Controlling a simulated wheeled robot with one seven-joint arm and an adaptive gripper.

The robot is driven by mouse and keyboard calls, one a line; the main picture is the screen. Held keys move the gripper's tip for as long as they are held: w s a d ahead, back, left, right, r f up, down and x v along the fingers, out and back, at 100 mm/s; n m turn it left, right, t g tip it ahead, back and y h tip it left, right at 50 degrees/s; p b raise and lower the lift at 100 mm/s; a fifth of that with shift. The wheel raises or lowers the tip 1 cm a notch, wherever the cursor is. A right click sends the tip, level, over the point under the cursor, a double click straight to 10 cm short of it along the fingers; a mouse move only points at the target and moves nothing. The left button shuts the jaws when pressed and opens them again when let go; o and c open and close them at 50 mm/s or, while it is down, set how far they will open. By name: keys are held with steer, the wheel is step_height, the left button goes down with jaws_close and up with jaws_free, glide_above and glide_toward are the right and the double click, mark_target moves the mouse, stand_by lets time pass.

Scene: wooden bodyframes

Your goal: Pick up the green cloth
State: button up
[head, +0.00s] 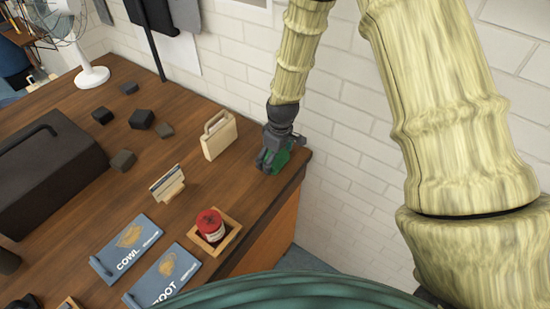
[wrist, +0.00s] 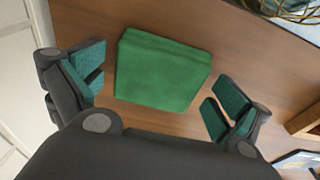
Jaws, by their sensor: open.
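The green cloth (wrist: 163,70) is a folded square lying flat on the wooden table, in the upper middle of the wrist view. In the head view the cloth (head: 282,159) shows only in part, behind my gripper at the table's far right corner. My gripper (wrist: 160,88) is open, with one teal-padded finger on each side of the cloth. A gap of bare table shows between the cloth and each finger. In the head view my gripper (head: 268,163) points down over the cloth. I cannot tell whether the fingertips touch the table.
A wooden holder (head: 219,135) stands left of my gripper, with a small card stand (head: 167,184) nearer. A red-lidded jar (head: 210,224) sits in a wooden tray (head: 233,237). A white brick wall (head: 340,150) rises close behind and right of the table corner.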

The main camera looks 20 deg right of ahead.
steer(key=shift+s+r, duration=0.1)
steer(key=c, duration=1.1)
steer(key=shift+r+b, duration=1)
steer(key=shift+r, duration=0.3)
steer(key=s+a+b, duration=0.1)
steer(key=s, duration=0.4)
steer(key=s+a+r+b, duration=0.1)
steer(key=s+b, duration=0.1)
steer(key=s, duration=0.3)
steer(key=s+a+r+b, duration=0.1)
steer(key=s+b, duration=0.1)
steer(key=s, duration=0.3)
steer(key=shift+s+a+r, duration=0.2)
steer(key=shift+s+a, duration=0.05)
steer(key=shift+a, duration=0.05)
